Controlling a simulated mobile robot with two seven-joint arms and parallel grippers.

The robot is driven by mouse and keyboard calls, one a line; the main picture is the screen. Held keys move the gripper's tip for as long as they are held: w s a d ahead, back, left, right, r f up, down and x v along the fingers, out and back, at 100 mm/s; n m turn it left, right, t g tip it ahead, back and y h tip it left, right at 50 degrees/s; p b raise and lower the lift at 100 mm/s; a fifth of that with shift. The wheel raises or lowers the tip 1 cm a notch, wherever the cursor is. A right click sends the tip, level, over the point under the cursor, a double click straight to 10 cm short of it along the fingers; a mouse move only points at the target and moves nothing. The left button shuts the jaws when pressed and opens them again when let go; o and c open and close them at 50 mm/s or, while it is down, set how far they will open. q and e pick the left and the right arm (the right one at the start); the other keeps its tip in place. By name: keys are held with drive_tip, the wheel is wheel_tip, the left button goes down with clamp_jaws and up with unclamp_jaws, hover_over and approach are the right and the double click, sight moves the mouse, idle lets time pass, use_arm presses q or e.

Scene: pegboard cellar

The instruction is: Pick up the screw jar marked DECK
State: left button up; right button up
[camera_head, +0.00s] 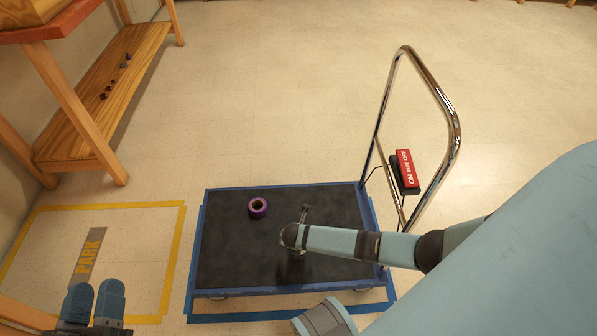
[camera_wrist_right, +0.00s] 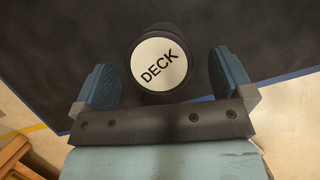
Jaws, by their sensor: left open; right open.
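The screw jar marked DECK (camera_wrist_right: 160,66) shows in the right wrist view, with a round white label lettered DECK on its dark end. My right gripper (camera_wrist_right: 164,84) is open, with one blue finger on each side of the jar and a gap on both sides. I cannot tell how deep the jar sits between the fingers. In the head view my right arm reaches over the cart's black deck (camera_head: 225,265), and I cannot make out the jar there. My left gripper (camera_head: 94,300) is open and empty at the bottom left, away from the cart.
A purple tape roll (camera_head: 258,207) lies on the cart deck, left of my right arm. A wooden bench (camera_head: 105,100) stands at the left. The floor behind is clear.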

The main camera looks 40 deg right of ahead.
drive_tip(key=b+x, duration=0.1)
drive_tip(key=x, duration=0.1)
drive_tip(key=shift+w+d+f, duration=0.1)
drive_tip(key=shift+f, duration=0.25)
use_arm(q)
wheel_tip(320, 180, down, 3)
drive_tip(key=shift+w+d+r+g, duration=0.1)
drive_tip(key=shift+r+g, duration=0.1)
drive_tip(key=shift+g, duration=0.3)
use_arm(e)
drive_tip(key=c, duration=1.2)
drive_tip(key=shift+c, duration=0.2)
use_arm(q)
drive_tip(key=shift+r, duration=0.1)
use_arm(e)
drive_tip(key=shift+r, duration=0.15)
